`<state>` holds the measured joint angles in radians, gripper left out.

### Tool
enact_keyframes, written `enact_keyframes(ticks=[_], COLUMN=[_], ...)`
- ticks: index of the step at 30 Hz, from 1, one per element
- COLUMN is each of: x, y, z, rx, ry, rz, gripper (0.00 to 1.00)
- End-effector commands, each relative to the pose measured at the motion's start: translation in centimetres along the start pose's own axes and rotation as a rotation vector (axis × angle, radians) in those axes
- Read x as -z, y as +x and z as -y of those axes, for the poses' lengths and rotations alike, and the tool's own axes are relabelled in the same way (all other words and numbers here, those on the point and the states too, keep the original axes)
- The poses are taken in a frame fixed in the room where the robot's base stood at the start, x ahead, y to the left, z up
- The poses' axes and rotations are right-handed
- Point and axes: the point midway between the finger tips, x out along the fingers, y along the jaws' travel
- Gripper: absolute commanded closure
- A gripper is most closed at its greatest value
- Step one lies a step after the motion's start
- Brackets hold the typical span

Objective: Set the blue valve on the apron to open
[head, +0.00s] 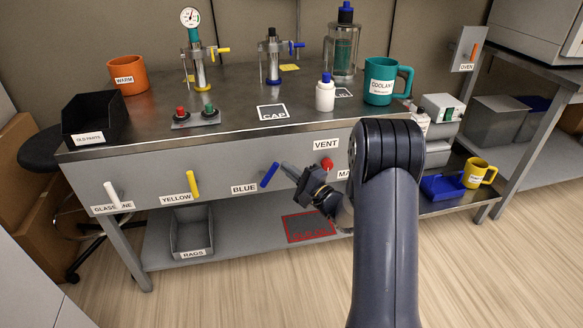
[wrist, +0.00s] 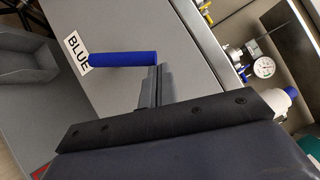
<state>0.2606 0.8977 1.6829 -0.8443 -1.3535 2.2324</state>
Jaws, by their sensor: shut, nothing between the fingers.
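The blue valve (head: 269,175) is a blue lever on the grey front apron of the bench, beside a BLUE label (head: 244,189). In the head view it slants, upper end to the right. My gripper (head: 284,166) is shut and empty, its fingertips just right of the lever's upper end. In the wrist view the blue lever (wrist: 118,59) lies across the upper middle, and the closed fingertips (wrist: 158,70) are right at its end. I cannot tell whether they touch it. The lever's pivot is not clearly visible.
On the same apron are a yellow lever (head: 193,183) and a white lever (head: 112,192) to the left, and a red VENT knob (head: 327,163) close to the right. A label further right is partly hidden by my arm.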

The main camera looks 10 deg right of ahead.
Motion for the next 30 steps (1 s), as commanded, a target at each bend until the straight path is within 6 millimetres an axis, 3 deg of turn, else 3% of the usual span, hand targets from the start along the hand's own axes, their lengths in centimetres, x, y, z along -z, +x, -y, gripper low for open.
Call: enact_keyframes(ticks=[4, 16, 30], x=[-1.0, -3.0, -3.7], y=[0.7, 2.0, 2.5], z=[1.4, 1.8, 1.5], rx=[-0.065, -0.225, -0.222], ry=[-0.097, -0.334, -0.33], rz=[0.002, 0.003, 0.001], gripper=[1.0, 1.0, 1.0])
